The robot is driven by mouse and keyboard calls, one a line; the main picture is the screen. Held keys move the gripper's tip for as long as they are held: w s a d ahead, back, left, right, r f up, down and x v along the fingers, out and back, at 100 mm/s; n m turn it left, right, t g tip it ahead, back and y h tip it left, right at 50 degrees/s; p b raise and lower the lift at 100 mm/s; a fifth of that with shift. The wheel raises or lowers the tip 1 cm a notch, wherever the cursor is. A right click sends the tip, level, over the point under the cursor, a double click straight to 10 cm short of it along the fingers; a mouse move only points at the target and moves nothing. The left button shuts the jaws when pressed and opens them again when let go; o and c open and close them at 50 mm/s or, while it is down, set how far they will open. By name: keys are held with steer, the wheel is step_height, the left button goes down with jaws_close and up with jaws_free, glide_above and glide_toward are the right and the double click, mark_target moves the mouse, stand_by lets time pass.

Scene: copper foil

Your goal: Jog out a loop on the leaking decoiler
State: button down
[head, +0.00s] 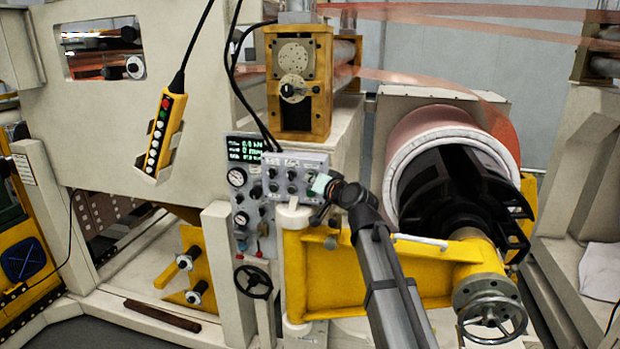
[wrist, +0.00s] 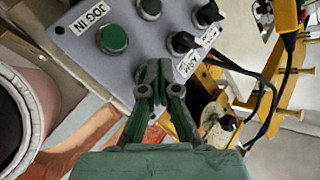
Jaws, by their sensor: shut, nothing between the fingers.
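A grey control box (head: 290,172) with dark knobs and buttons stands on a post in front of the coil. In the wrist view, its panel (wrist: 90,55) shows a "JOG IN" label (wrist: 86,16) next to a green button (wrist: 112,38), with black knobs (wrist: 183,42) to the right. My gripper (wrist: 157,72) is shut and empty, its fingertips over the panel's lower edge, below and right of the green button. I cannot tell whether they touch it. In the head view, my gripper (head: 321,184) is at the box's right end. The copper coil (head: 440,128) sits on the black decoiler mandrel (head: 455,190).
A copper strip (head: 400,77) runs left from the coil toward the yellow roll unit (head: 298,75). A yellow pendant (head: 165,130) hangs at left. A gauge panel with a green display (head: 245,148) stands beside the box. A yellow bracket (head: 420,268) and handwheel (head: 490,315) lie at lower right.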

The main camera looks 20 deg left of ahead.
stand_by(0.7)
steer(key=shift+s+d, duration=0.1)
steer(key=shift+s, duration=0.7)
steer(key=shift+s, duration=0.1)
steer(key=s, duration=0.5)
steer(key=shift+d+p, duration=0.2)
steer(key=shift+p, duration=0.15)
